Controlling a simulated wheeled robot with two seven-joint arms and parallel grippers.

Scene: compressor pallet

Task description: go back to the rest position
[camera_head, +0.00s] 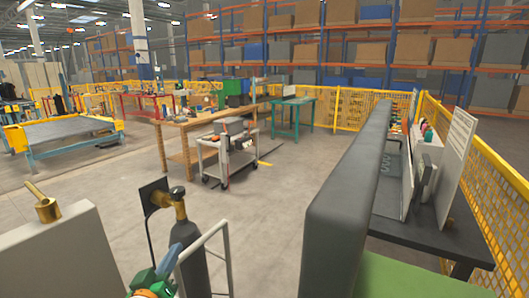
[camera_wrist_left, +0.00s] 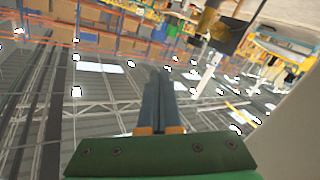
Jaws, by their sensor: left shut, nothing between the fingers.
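My left gripper (camera_head: 170,257) shows at the bottom of the head view, green and blue-grey, left of centre. In the left wrist view its two dark fingers (camera_wrist_left: 158,78) lie together, shut with nothing between them. The wrist picture looks up at the roof and racks, tilted. In the head view the gripper is in front of a dark gas cylinder (camera_head: 190,262) with a brass valve; whether they touch I cannot tell. My right gripper is in neither view.
A white metal frame (camera_head: 227,262) stands by the cylinder. A white box (camera_head: 60,255) with a brass fitting is at the left. A long grey padded panel (camera_head: 345,190) and a dark table (camera_head: 435,232) are at the right. Open floor (camera_head: 290,205) lies between.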

